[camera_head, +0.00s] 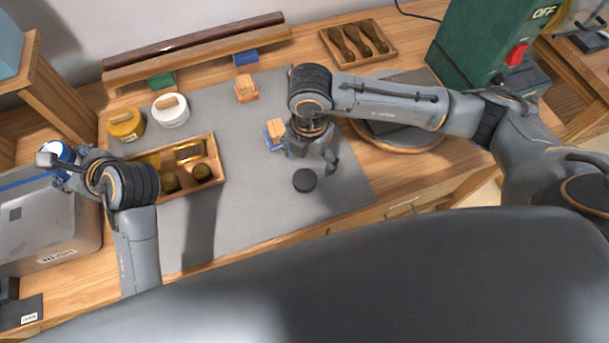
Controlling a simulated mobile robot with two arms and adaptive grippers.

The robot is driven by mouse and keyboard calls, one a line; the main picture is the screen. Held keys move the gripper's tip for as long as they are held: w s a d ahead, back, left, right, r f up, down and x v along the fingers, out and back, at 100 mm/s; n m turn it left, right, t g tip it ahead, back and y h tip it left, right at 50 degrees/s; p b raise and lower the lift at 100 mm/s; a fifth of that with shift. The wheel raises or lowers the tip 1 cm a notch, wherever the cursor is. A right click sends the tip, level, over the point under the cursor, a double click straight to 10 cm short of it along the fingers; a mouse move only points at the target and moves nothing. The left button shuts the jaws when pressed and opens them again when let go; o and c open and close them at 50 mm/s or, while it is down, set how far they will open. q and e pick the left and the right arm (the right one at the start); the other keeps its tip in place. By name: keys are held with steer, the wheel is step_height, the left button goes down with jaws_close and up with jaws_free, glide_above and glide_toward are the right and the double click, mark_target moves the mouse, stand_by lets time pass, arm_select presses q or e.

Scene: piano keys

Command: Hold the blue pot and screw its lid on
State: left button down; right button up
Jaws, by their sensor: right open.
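The blue pot (61,151), blue with a pale top, is at the far left by my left gripper (60,167). The fingers appear closed around it, above the grey box; part of it is hidden by the gripper. My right gripper (315,157) is open over the grey mat, pointing down. A dark round disc (305,180) lies on the mat just in front of it; I cannot tell if this is the pot's lid. A wood-and-blue block (274,130) is beside the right gripper, partly hidden by it.
Yellow (125,124) and white (170,111) pots with wooden tops stand at the back left. A wooden tray (217,165) holds brass-coloured pieces. A wood-and-orange block (246,89) sits farther back. A green machine (485,42) stands at right. The mat's front (260,215) is clear.

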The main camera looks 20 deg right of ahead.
mark_target(305, 179)
arm_select(q)
steer(key=shift+r, duration=0.45)
arm_select(e)
steer(key=shift+f, duration=1.55)
arm_select(q)
steer(key=shift+p, duration=0.3)
steer(key=shift+r, duration=0.35)
arm_select(e)
steer(key=shift+a+f, duration=0.15)
steer(key=shift+f, duration=0.15)
arm_select(q)
steer(key=shift+r+p, duration=0.65)
steer(key=shift+p, duration=0.3)
arm_select(e)
steer(key=f, duration=0.3)
steer(key=shift+w+a+f, duration=0.15)
steer(key=shift+a+f, duration=0.15)
steer(key=shift+f, duration=0.5)
steer(key=c, duration=1)
